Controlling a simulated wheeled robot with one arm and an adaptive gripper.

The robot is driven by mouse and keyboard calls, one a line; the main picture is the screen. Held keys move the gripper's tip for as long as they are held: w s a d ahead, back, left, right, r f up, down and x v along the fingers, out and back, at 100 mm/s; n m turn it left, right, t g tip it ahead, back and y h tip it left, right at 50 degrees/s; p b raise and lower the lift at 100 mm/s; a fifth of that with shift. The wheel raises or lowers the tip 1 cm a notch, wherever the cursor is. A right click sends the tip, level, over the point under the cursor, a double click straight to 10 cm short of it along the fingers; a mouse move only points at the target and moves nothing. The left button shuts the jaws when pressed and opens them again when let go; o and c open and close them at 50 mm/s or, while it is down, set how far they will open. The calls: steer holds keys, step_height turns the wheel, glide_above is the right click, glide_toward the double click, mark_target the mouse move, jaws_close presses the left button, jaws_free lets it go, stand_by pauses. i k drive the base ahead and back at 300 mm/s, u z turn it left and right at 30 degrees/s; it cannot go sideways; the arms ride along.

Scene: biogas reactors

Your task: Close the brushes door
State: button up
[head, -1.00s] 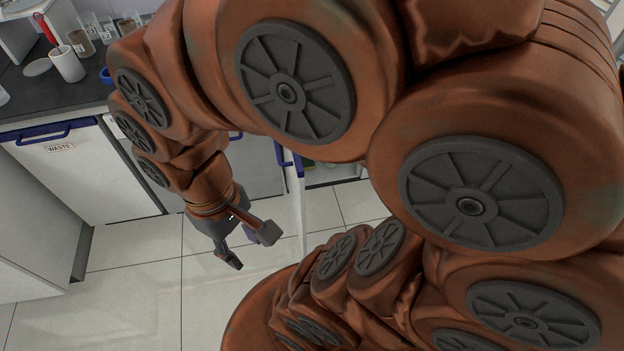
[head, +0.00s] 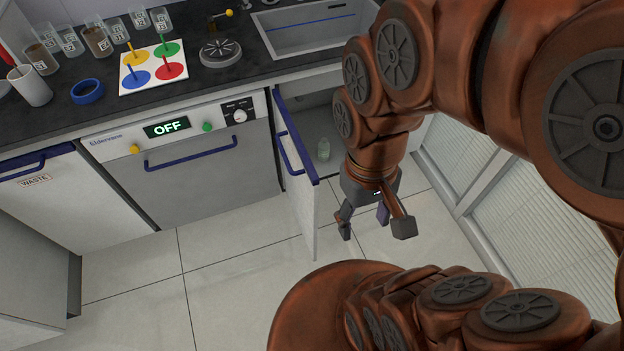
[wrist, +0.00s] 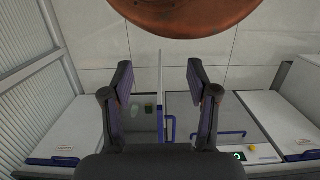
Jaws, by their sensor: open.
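A white cabinet door (head: 299,180) with a blue top edge and a blue handle stands swung open below the sink; I read no name on it. In the wrist view the door (wrist: 160,85) shows nearly edge-on, between the fingers in the picture, with its blue handle at the lower end. My gripper (head: 374,229) is open and empty, pointing down, just right of the door on the cabinet's open side. In the wrist view my gripper (wrist: 160,80) has both fingers spread. I cannot tell whether it touches the door.
A small translucent bottle (head: 323,149) stands inside the open cabinet. A dishwasher (head: 205,170) reading OFF and a WASTE door (head: 75,195) are to the left. Glazed panels (head: 530,215) stand at the right. The floor (head: 215,270) left of the door is clear.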

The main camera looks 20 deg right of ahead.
mark_target(302, 181)
steer(key=k, duration=0.5)
steer(key=u, duration=0.95)
steer(key=i, duration=0.15)
steer(key=u, duration=0.75)
